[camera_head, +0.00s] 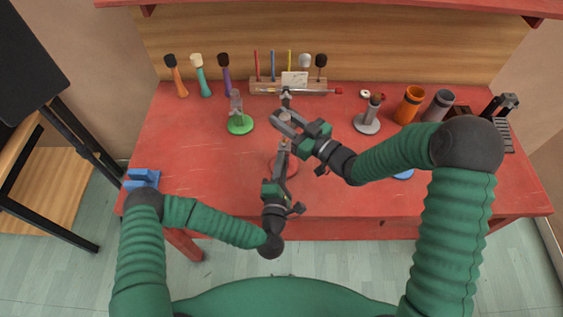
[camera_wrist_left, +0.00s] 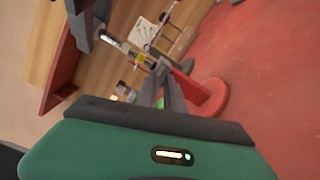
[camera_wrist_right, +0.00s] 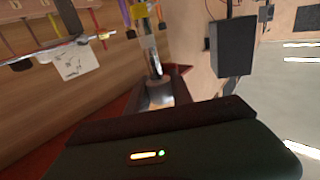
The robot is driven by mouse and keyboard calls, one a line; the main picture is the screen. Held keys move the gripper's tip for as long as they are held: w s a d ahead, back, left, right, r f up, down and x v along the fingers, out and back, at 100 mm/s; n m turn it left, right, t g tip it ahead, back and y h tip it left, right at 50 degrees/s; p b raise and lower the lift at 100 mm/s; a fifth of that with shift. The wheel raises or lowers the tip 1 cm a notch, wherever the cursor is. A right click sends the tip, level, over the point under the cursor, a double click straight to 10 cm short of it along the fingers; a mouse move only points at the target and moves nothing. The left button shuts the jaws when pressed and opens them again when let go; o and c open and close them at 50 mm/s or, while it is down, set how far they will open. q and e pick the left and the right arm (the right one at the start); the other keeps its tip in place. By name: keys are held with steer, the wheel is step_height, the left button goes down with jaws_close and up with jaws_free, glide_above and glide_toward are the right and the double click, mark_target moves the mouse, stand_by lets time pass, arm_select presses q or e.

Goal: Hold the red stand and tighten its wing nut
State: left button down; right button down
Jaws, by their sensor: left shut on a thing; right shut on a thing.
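The red stand stands near the middle of the red table, mostly hidden by my grippers in the head view. Its round red base (camera_wrist_left: 213,97) shows in the left wrist view, with a post rising from it. My left gripper (camera_head: 284,146) is shut on the stand's post from the near side. My right gripper (camera_head: 280,121) is higher, shut on a part at the top of the stand. In the right wrist view a shiny metal post (camera_wrist_right: 153,58) rises beyond the right fingers (camera_wrist_right: 158,95). The wing nut itself is hidden or too small to make out.
A green-based stand (camera_head: 240,124) is left of my grippers and a grey-based stand (camera_head: 367,123) right. Behind is a wooden rack (camera_head: 262,86) with coloured sticks and a card.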

arm_select(q)
steer(key=shift+s+d+f+m, duration=0.1)
steer(key=shift+f+m, duration=0.05)
steer(key=shift+m, duration=1.05)
steer(key=shift+f, duration=0.1)
steer(key=c, duration=1.6)
jaws_free()
steer(key=shift+s+a, duration=0.2)
steer(key=shift+s, duration=1.75)
steer(key=shift+s+a, duration=0.25)
steer(key=shift+s, duration=1.75)
steer(key=shift+s+a, duration=0.2)
steer(key=shift+s, duration=1.75)
